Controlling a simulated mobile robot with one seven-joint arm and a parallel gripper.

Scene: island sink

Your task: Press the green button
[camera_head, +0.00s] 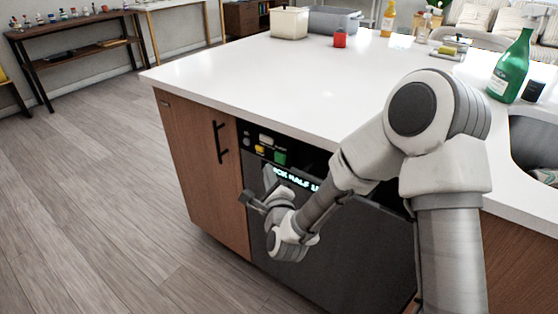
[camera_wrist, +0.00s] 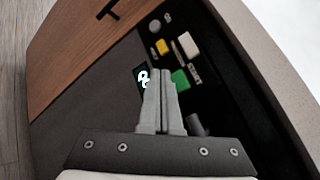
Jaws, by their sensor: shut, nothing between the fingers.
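The green button (camera_head: 280,157) is on the dark control panel (camera_head: 312,166) at the top of the dishwasher front, set in the island. In the wrist view the green button (camera_wrist: 180,80) shows just beyond and to the right of the fingertips. My gripper (camera_head: 268,176) is in front of the panel, a little below and left of the button in the head view. In the wrist view its fingers (camera_wrist: 160,84) are together with nothing between them. I cannot tell whether the tips touch the panel.
A yellow button (camera_wrist: 162,47), a white button (camera_wrist: 188,44) and a round grey knob (camera_wrist: 155,25) sit beside the green one. A lit text display (camera_head: 295,179) is below. The cabinet handle (camera_head: 220,142) is to the left. The white countertop (camera_head: 250,80) overhangs the panel. The floor at left is clear.

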